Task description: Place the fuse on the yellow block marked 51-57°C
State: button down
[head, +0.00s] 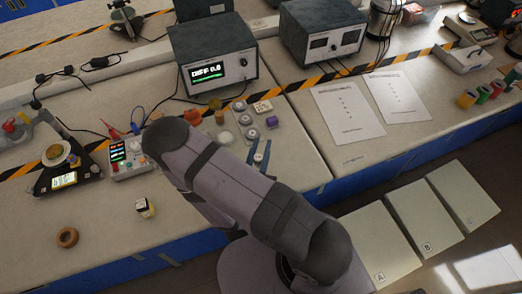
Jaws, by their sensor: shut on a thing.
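A small pale block with a yellowish part and a dark part (145,207) stands on the near left of the bench. Its marking is too small to read, so I cannot tell whether it is the 51-57°C block. I cannot make out the fuse anywhere. My arm crosses the middle of the head view and covers part of the bench. My gripper does not show; the arm hides it or it lies out of frame.
A copper-coloured ring (68,237) lies at the near left. A meter with a lit screen (121,157) and a digital scale (66,180) stand behind. Blue-handled pliers (261,157) lie right of my arm. A power supply (213,55) stands at the back. Bench between ring and block is clear.

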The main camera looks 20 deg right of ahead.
jog(key=w+a+r+n+t+y+b, duration=0.1)
jog(key=w+a+r+n+y+b, duration=0.2)
jog(key=a, duration=0.7)
jog(key=a+r+n+t+y+b, duration=0.1)
jog(key=a+r+n+y+b, duration=0.4)
jog(key=a, duration=0.6)
jog(key=w+a+r+n+t+y+b, duration=0.1)
jog(key=w+a+r+y+b, duration=0.3)
jog(key=a, duration=0.6)
jog(key=n+g+y+p, duration=0.2)
jog(key=n+y+p, duration=0.15)
jog(key=y, duration=0.35)
send_over(144, 206)
jog(key=x, duration=0.5)
notch_tip(144, 206, down, 4)
notch_tip(144, 206, down, 10)
jog(key=shift+f, duration=0.25)
jog(key=shift+w+a+n, duration=0.1)
jog(key=shift+n, duration=0.15)
